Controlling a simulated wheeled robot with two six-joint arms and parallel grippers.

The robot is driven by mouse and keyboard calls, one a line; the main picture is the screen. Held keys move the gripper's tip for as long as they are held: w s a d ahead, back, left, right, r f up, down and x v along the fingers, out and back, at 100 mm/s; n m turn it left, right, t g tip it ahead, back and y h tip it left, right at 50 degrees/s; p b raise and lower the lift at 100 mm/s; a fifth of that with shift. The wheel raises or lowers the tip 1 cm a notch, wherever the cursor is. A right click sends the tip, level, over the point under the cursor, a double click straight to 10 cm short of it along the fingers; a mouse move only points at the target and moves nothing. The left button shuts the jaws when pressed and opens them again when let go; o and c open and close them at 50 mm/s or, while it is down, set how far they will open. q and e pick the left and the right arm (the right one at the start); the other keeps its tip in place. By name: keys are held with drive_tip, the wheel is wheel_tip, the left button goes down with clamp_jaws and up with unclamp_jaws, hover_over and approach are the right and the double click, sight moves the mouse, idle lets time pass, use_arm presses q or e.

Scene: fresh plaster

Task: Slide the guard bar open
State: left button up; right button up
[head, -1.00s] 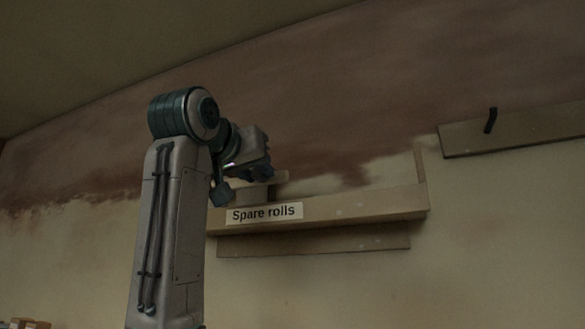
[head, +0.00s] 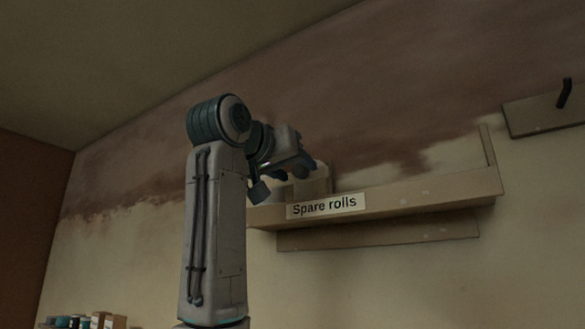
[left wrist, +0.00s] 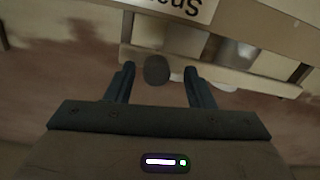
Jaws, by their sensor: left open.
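A wooden shelf (head: 420,197) labelled "Spare rolls" (head: 325,205) is fixed to the wall. In the left wrist view the shelf (left wrist: 262,32) appears upside down. A thin pale bar (left wrist: 262,84), which looks like the guard bar, runs along it. A dark rounded piece (left wrist: 156,69), perhaps a knob on it, shows between my fingertips; contact cannot be told. My left gripper (head: 300,168) is at the shelf's left end, and its open fingers (left wrist: 158,82) point toward the shelf. My right gripper is not in view.
A board with a dark peg (head: 564,94) is on the wall at the upper right. Small boxes and jars (head: 85,321) show at the lower left.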

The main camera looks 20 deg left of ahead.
use_arm(q)
drive_tip(key=shift+s+a+f, duration=0.1)
drive_tip(key=shift+s, duration=0.35)
drive_tip(key=b+v, duration=0.4)
drive_tip(key=v, duration=0.5)
drive_tip(key=shift+s+a, duration=0.25)
drive_tip(key=shift+s, duration=0.1)
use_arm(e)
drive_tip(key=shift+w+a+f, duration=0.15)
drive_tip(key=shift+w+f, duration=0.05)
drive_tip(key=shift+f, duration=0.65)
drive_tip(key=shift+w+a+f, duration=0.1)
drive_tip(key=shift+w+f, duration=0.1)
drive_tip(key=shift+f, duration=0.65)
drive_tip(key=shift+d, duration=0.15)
